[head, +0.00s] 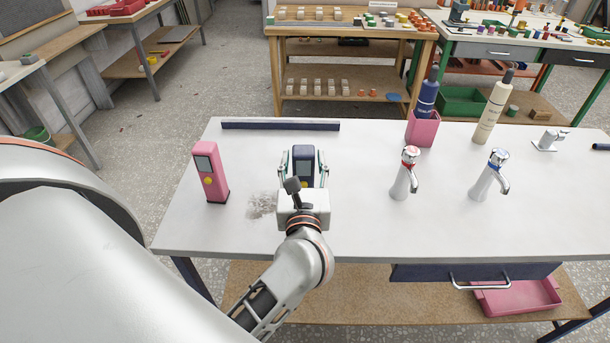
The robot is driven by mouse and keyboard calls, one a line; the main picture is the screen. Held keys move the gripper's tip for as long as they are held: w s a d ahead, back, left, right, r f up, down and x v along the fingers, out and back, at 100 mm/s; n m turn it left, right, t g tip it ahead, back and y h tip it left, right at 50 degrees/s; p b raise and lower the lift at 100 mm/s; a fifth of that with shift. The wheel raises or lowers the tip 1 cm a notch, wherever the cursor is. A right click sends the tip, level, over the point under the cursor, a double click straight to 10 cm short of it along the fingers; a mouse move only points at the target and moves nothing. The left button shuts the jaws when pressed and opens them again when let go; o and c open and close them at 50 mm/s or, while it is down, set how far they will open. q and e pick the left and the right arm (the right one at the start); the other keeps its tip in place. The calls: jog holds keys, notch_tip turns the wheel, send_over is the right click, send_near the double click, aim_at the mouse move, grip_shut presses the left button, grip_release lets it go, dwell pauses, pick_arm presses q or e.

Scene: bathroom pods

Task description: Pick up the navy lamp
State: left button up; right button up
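The navy lamp (304,155) stands upright on the white tabletop, left of centre, with a lighter panel on its upper part. My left gripper (304,170) is at the lamp, with one finger on each side of it. The fingers look spread, with narrow gaps beside the lamp; contact is not clear. The gripper's white body hides the lamp's lower part. My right gripper is not in view.
A pink device (210,174) stands left of the lamp, and a dark bar (280,126) lies behind it. Two chrome taps (403,178) (487,178), a pink cup (423,129) with a navy bottle (428,98), and a cream bottle (492,110) stand to the right.

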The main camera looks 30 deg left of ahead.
pick_arm(q)
jog(key=shift+f, duration=0.1)
grip_shut()
